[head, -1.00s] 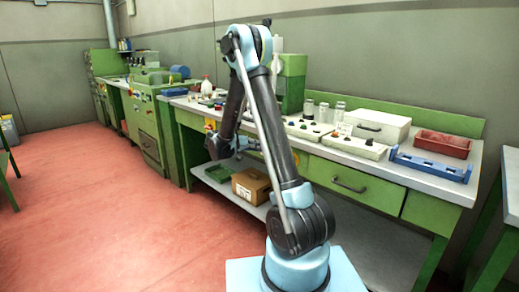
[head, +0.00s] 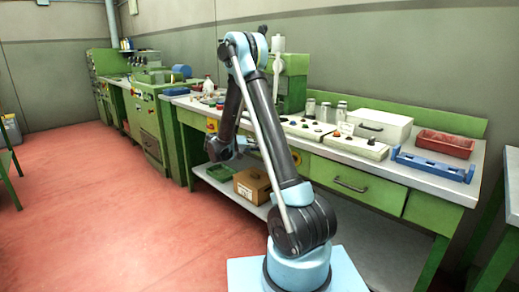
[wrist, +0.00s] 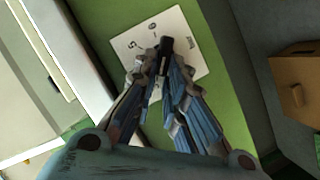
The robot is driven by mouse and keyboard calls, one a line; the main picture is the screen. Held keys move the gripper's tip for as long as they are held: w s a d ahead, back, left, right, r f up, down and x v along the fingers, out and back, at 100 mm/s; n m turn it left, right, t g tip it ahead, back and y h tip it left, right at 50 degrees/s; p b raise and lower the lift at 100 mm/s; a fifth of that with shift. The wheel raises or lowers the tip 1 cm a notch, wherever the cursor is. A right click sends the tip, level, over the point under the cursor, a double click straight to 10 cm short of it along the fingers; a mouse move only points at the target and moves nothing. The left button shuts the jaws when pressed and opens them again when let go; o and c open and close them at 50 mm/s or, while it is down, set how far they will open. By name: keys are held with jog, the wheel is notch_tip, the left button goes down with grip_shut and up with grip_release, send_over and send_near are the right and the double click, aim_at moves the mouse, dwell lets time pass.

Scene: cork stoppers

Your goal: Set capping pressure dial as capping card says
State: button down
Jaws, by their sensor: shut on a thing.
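In the wrist view, a narrow black dial knob (wrist: 165,52) stands in front of a white scale plate (wrist: 186,36) on a green panel. The plate carries a few printed marks, including what looks like a 5; the full scale is partly hidden by the fingers. My gripper (wrist: 164,62) is shut on the knob, with its blue-grey fingers on either side. In the head view my gripper (head: 222,150) is small, at the front left of the green bench, and the knob cannot be made out. I cannot read any capping card in these frames.
A cardboard box (head: 252,186) and a green tray (head: 221,172) sit on the lower shelf; the box also shows in the wrist view (wrist: 296,84). The bench top holds a blue rack (head: 432,165), a red tray (head: 445,143) and a white box (head: 380,126).

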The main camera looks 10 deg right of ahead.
jog(key=c, duration=1.6)
grip_release()
jog(key=shift+w+a, duration=0.15)
jog(key=shift+w, duration=0.05)
jog(key=shift+c, duration=0.2)
jog(key=shift+s, duration=0.1)
jog(key=v, duration=1.2)
jog(key=shift+f, duration=0.1)
